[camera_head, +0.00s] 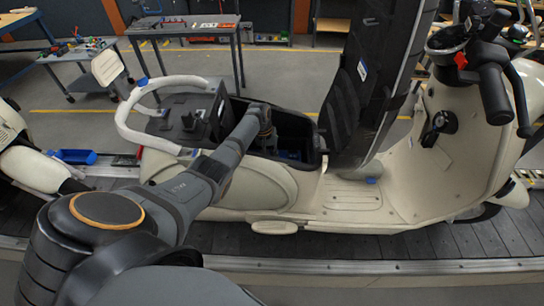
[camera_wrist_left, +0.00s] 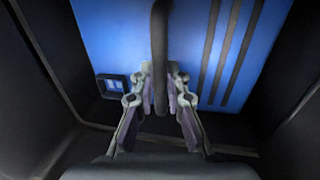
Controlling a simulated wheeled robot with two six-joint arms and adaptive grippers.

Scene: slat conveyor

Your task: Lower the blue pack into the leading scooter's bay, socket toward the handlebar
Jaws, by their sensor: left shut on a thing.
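The cream scooter (camera_head: 250,190) stands on the slat conveyor with its seat tipped up and its bay (camera_head: 295,125) open. Its handlebar (camera_head: 495,90) is at the right. My left arm reaches down into the bay; its gripper is mostly hidden there in the head view. In the left wrist view, my left gripper (camera_wrist_left: 162,100) is shut on the black handle (camera_wrist_left: 160,55) of the blue pack (camera_wrist_left: 110,35). Dark bay walls stand on both sides of the pack. Its square socket (camera_wrist_left: 113,86) is at the left of that view. Whether the pack touches the bay floor cannot be told.
The raised black seat (camera_head: 375,85) stands just right of the bay. A white curved rail (camera_head: 135,120) is at the scooter's rear. Another cream scooter (camera_head: 35,165) stands at the left, with a blue object (camera_head: 75,156) beside it. Work tables (camera_head: 190,27) stand behind.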

